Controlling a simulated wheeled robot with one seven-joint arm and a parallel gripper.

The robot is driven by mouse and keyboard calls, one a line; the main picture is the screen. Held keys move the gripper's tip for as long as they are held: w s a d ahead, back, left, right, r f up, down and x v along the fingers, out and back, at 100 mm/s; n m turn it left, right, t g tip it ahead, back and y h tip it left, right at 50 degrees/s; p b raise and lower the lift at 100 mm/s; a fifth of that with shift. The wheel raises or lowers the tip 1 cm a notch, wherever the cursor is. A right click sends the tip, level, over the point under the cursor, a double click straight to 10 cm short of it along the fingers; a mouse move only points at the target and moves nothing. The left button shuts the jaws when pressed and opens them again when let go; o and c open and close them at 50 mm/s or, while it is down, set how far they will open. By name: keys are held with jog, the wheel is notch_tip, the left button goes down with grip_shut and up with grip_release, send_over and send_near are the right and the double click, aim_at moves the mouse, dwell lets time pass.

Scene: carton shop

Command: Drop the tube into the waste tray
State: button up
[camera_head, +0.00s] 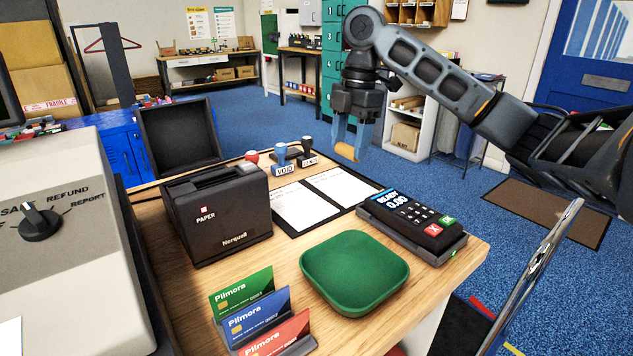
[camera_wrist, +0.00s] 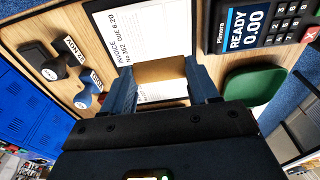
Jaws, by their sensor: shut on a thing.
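My gripper (camera_head: 350,138) is shut on a short brown cardboard tube (camera_head: 348,153), held above the far side of the counter, over the white sheets. In the wrist view the tube (camera_wrist: 160,72) sits between the two blue fingers. A black open tray (camera_head: 180,135) stands at the counter's far left edge, to the left of my gripper. A green shallow dish (camera_head: 355,272) lies empty on the near part of the counter and also shows in the wrist view (camera_wrist: 252,88). No label shows which one is the waste tray.
A black receipt printer (camera_head: 217,215) stands left of the clipboard papers (camera_head: 300,207). A card terminal (camera_head: 412,222) is at the right, stamps (camera_head: 281,155) are at the back, and a card rack (camera_head: 262,325) is in front. A cash register (camera_head: 65,230) fills the left.

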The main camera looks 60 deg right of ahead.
send_over(320, 195)
jog(key=f, duration=0.3)
jog(key=shift+s+d+f, duration=0.15)
jog(key=shift+d+f, duration=0.05)
jog(key=shift+f, duration=2.1)
jog(key=shift+f, duration=0.2)
jog(key=o, duration=0.7)
